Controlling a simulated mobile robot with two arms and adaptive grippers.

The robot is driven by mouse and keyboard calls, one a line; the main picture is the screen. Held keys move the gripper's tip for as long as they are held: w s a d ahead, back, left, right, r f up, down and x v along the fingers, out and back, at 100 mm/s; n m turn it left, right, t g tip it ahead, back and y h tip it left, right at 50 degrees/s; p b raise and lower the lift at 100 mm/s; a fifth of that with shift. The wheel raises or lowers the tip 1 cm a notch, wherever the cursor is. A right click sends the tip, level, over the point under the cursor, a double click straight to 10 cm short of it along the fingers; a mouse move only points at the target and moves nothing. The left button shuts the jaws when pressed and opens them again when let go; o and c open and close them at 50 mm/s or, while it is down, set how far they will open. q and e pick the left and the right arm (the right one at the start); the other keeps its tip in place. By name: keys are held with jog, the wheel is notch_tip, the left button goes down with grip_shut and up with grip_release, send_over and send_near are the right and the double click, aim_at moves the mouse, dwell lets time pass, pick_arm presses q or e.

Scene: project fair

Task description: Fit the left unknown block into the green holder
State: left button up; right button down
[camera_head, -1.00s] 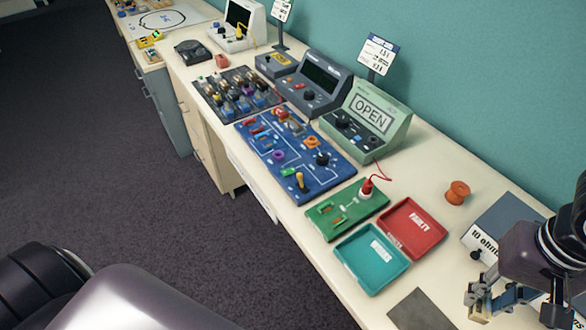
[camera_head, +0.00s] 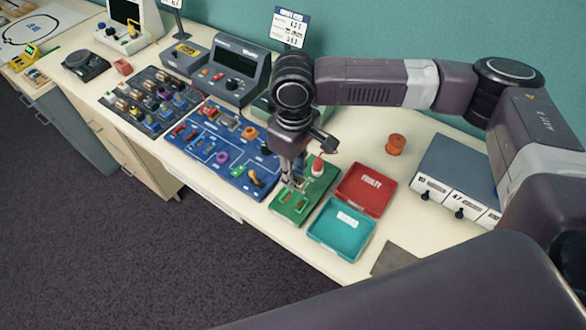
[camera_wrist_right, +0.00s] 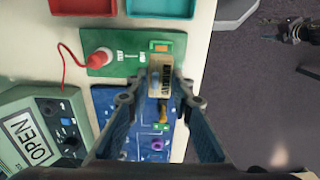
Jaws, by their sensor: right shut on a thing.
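My right gripper (camera_head: 293,182) is over the green holder (camera_head: 289,210) in the head view, its fingers pointing down. In the right wrist view my right gripper (camera_wrist_right: 160,98) is shut on a small block (camera_wrist_right: 160,76) with a tan and white body and dark lettering. The block is by the end of the green holder (camera_wrist_right: 110,68), close to an orange-brown slot piece. I cannot tell whether it touches the holder. A dark gripper-like shape, perhaps my left gripper (camera_wrist_right: 292,29), shows over the floor; its jaws are unclear.
A red plug (camera_head: 318,167) stands on the green board. The red tray (camera_head: 382,183) and teal tray (camera_head: 352,246) lie beside it. The blue board (camera_head: 190,155) is on the other side. An orange spool (camera_head: 396,145) and grey drawer box (camera_head: 462,165) stand to the right.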

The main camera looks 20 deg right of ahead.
aim_at(293, 200)
jog(key=shift+f+b, duration=0.5)
jog(key=shift+f, duration=0.05)
notch_tip(293, 200, down, 3)
jog(key=b, duration=0.3)
jog(key=shift+w+r, duration=0.1)
jog(key=shift+r, duration=0.1)
jog(key=shift+f+b, duration=0.6)
jog(key=shift+b, duration=0.4)
jog(key=shift+a+f+p, duration=0.1)
jog(key=shift+f+p, duration=0.05)
jog(key=shift+p, duration=0.25)
jog(key=shift+f, duration=1.1)
jog(key=shift+p, duration=2.05)
jog(key=shift+f, duration=0.7)
jog(key=c, duration=1.6)
grip_release()
